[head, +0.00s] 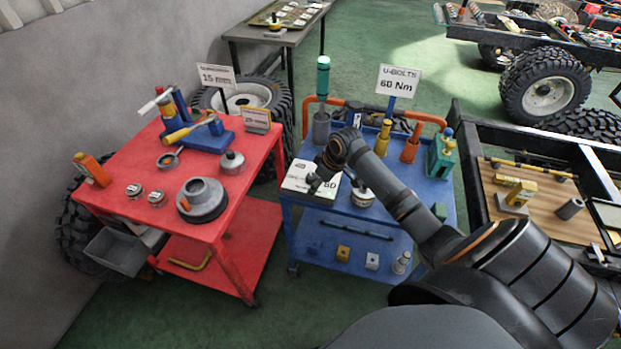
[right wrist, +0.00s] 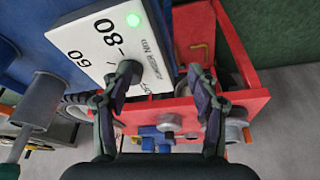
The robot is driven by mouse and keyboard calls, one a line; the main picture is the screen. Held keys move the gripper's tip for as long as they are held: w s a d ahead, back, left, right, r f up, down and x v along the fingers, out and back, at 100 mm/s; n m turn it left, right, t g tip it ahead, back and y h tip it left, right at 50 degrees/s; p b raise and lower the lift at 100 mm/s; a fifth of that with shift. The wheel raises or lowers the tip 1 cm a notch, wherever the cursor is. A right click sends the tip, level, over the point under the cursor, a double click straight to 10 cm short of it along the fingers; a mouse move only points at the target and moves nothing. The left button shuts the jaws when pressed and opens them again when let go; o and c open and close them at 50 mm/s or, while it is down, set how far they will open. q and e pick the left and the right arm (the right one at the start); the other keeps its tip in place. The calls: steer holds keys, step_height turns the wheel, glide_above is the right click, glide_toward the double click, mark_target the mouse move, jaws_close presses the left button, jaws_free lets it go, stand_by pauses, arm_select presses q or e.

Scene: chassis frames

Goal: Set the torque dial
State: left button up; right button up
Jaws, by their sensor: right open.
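The torque dial's white panel (head: 298,178) lies on the blue cart's near left corner in the head view. In the right wrist view the panel (right wrist: 92,48) shows 60, 80 and part of OFF, with a green lamp (right wrist: 133,19) lit. My right gripper (head: 317,183) is over the panel's right part. In the wrist view my right gripper (right wrist: 158,85) is open, with its left finger overlapping the panel and its right finger beyond the panel's edge. A dark shape by the left fingertip may be the knob; its pointer cannot be read. My left gripper is not in view.
A sign (head: 398,80) reading "U-BOLTS 60 Nm" stands on the blue cart (head: 355,235). A round tin (head: 362,195) sits close to my right gripper. Bottles and tools stand along the cart's back. A red cart (head: 120,180) with parts stands to the left.

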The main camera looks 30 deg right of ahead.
glide_toward(311, 176)
steer(key=s+d+r, duration=0.1)
steer(key=r, duration=0.1)
steer(key=shift+y, duration=0.3)
steer(key=x, duration=1.1)
steer(key=shift+r+p, duration=0.1)
steer(key=shift+p, duration=0.3)
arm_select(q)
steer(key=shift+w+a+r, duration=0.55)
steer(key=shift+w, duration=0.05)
arm_select(e)
steer(key=shift+c, duration=0.4)
steer(key=c, duration=1.1)
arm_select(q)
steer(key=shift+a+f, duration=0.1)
